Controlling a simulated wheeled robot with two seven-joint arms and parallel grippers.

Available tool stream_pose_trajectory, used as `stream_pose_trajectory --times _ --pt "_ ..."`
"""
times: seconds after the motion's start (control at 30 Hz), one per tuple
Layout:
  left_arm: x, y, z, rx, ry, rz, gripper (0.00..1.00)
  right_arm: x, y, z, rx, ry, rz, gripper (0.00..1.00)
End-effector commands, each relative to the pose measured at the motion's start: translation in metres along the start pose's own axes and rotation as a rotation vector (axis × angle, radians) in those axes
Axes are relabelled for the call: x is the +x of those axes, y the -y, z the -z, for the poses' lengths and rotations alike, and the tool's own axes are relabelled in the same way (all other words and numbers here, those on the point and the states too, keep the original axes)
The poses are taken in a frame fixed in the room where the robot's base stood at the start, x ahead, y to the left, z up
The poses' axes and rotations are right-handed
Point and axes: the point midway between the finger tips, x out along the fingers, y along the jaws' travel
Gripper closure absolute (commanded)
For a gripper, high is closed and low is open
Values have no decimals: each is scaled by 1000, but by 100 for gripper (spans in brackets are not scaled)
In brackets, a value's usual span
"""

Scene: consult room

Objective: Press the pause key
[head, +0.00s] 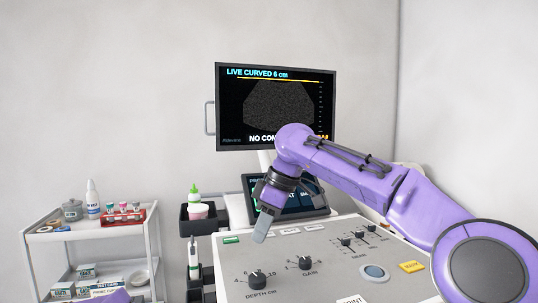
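The ultrasound console panel (325,275) fills the lower middle of the head view, with knobs and several keys. A green key (231,239) lies at its far left, and a yellow key (411,267) lies at the right. No key's label reads clearly as pause. My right gripper (262,232) points down over the back left of the panel, right of the green key. Its grey fingers show as one narrow tip, together and empty. Whether the tip touches the panel is unclear. It hides part of the key row behind it. My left gripper is out of view.
The monitor (275,105) reads "LIVE CURVED 6 cm", partly hidden by my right arm. A small touch screen (300,204) stands behind the panel. Depth (257,279) and gain (305,262) knobs stick up near the gripper. A white supply cart (90,232) stands left.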

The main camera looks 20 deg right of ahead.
Motion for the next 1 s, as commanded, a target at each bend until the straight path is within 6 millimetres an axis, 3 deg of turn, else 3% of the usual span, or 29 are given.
stream_pose_trajectory --times 0.07,0.23,0.3,0.4,0.53,1.0 --pt "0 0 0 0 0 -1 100 -6 19 -20 -111 1 72 100" --pt "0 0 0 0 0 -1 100 -11 67 -65 -641 155 133 100" --pt "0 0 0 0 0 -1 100 -9 76 -79 -847 248 141 100" --pt "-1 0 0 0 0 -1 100 -6 74 -90 -1005 348 156 100" --pt "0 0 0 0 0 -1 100 1 73 -94 -1041 354 166 100" --pt "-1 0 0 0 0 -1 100 56 71 -115 -1034 351 163 100"
